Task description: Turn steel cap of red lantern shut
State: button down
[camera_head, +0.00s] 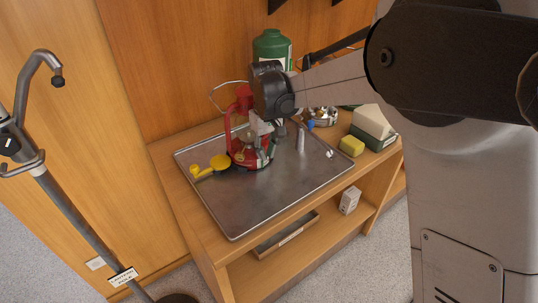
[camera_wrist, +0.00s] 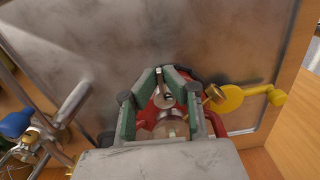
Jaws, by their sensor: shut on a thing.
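The red lantern (camera_head: 238,148) stands on a metal tray at the tray's back left, partly hidden by my gripper and arm. In the wrist view the red lantern body (camera_wrist: 146,121) shows behind and between my fingers. My gripper (camera_wrist: 169,74) has its green-lined fingers closed in around the steel cap (camera_wrist: 164,100), a small round metal piece at the lantern. In the head view my gripper (camera_head: 262,128) comes down on the lantern from above. How far the cap is turned cannot be told.
The metal tray (camera_head: 258,203) lies on a wooden bench. A green bottle (camera_head: 271,46) stands behind. A yellow block (camera_head: 352,146) and a boxed item (camera_head: 373,124) are at the right. The tray's front is clear.

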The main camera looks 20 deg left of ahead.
jog(key=m+b, duration=0.1)
jog(key=m, duration=0.1)
jog(key=s+a+m, duration=0.1)
jog(key=m, duration=0.1)
jog(key=shift+a+f+m+b, duration=0.1)
jog(key=shift+a+m+b, duration=0.05)
jog(key=shift+m+b, duration=0.2)
jog(key=shift+s+a+m+b, duration=0.1)
jog(key=shift+a+m+b, duration=0.2)
jog(key=shift+m, duration=0.65)
jog(key=shift+s+a+m+b, duration=0.1)
jog(key=shift+a+m+b, duration=0.15)
jog(key=shift+m, duration=0.65)
jog(key=shift+a, duration=0.1)
jog(key=c, duration=1.9)
grip_release()
jog(key=shift+o, duration=0.2)
jog(key=shift+r, duration=0.2)
notch_tip(320, 180, up, 12)
jog(key=shift+f, duration=0.1)
